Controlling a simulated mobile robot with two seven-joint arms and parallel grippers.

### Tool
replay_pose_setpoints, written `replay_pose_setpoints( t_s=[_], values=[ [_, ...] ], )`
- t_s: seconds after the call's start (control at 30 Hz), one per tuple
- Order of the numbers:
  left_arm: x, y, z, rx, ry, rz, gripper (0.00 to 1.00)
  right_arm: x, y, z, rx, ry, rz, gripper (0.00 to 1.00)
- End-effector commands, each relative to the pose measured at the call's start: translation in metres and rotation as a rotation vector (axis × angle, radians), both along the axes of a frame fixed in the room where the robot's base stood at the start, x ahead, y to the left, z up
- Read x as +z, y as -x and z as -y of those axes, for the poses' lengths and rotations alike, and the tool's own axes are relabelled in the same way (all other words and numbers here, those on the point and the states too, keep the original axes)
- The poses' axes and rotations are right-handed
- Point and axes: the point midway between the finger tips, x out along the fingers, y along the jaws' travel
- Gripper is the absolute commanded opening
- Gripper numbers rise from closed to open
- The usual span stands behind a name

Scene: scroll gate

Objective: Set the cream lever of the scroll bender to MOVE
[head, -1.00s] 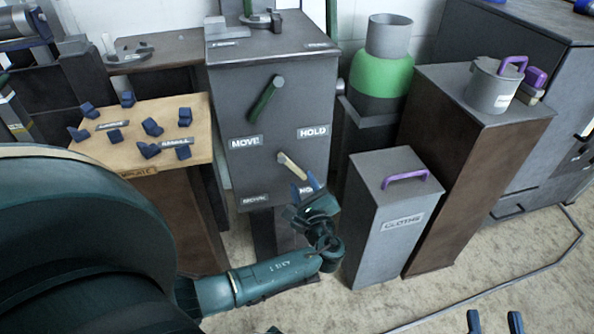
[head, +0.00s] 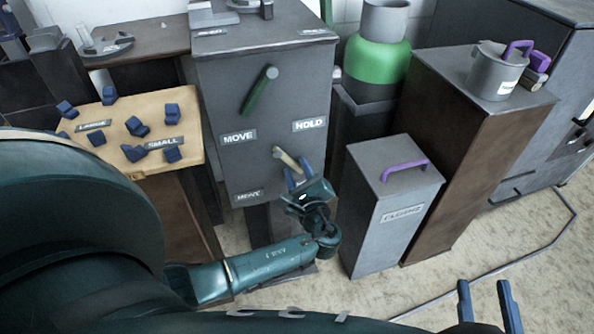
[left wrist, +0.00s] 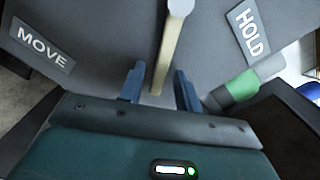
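The scroll bender is a dark grey cabinet (head: 215,100) with a cream lever (head: 285,158) on its front, slanting down to the right in the head view. A MOVE label (head: 238,137) sits above left of it and a HOLD label (head: 310,124) above right. Another MOVE label (head: 247,196) is lower left. My left gripper (head: 297,176) is open at the lever's lower end. In the left wrist view the cream lever (left wrist: 167,50) reaches down between the two spread fingers (left wrist: 160,85), with a gap visible on both sides. My right gripper (head: 485,300) is open and empty, bottom right.
A green lever (head: 258,92) is higher on the cabinet. A wooden table (head: 185,105) with several dark blue pieces stands left. A grey box (head: 370,225) with a purple handle stands close right of my left gripper.

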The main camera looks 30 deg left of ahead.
Motion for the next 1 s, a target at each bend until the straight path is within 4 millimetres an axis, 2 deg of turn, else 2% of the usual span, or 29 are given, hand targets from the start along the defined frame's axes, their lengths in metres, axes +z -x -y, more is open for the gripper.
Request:
replay_pose_setpoints(
  t_s=[0.03, 0.4, 0.8, 1.0],
  values=[
    [-0.0001, 0.0000, 0.0000, 0.000, 0.000, 0.000, 0.29, -0.0003, 0.0003, 0.0000, 0.000, 0.000, -0.001, 0.36],
    [-0.0001, -0.0001, -0.0002, 0.000, 0.000, 0.000, 0.00, -0.0032, 0.0028, 0.0000, 0.001, 0.000, -0.012, 0.36],
    [0.0000, -0.0001, -0.0009, 0.001, -0.001, -0.001, 0.00, -0.0028, 0.0027, 0.0000, 0.001, 0.001, -0.011, 0.36],
    [0.0001, 0.0005, -0.0082, 0.001, -0.021, -0.024, 0.00, 0.0032, 0.0019, 0.0000, 0.000, 0.010, -0.002, 0.36]
  ],
)
